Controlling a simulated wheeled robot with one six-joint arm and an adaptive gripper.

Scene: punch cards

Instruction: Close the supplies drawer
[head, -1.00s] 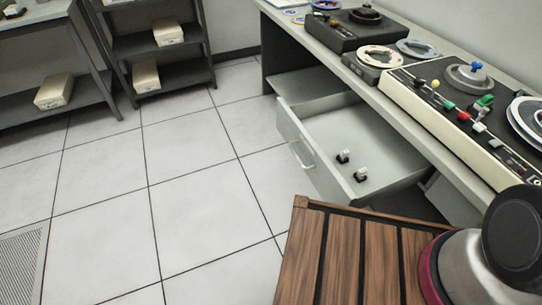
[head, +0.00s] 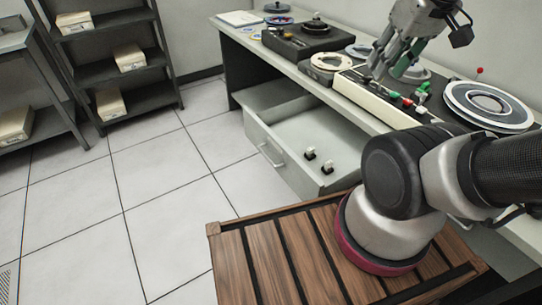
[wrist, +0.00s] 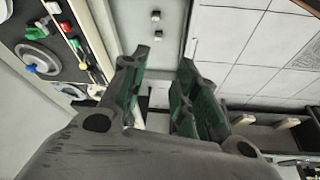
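The supplies drawer (head: 258,138) is a pale grey drawer under the long desk. It stands pulled well out in the head view, with its bar handle (head: 271,157) on the front panel. Two small black-and-white items (head: 318,159) lie inside it. The drawer also shows at the top of the wrist view (wrist: 170,60), partly hidden by my fingers. My gripper (head: 388,72) is raised above the desk equipment, behind and to the right of the drawer front, and touches no part of the drawer. In the wrist view my gripper (wrist: 164,75) has its green-padded fingers apart with nothing between them.
The desk (head: 232,38) carries tape-reel machines and a console (head: 362,98) with coloured knobs below my gripper. Grey shelves (head: 125,71) with boxes stand at the left. The tiled floor (head: 150,180) before the drawer is clear.

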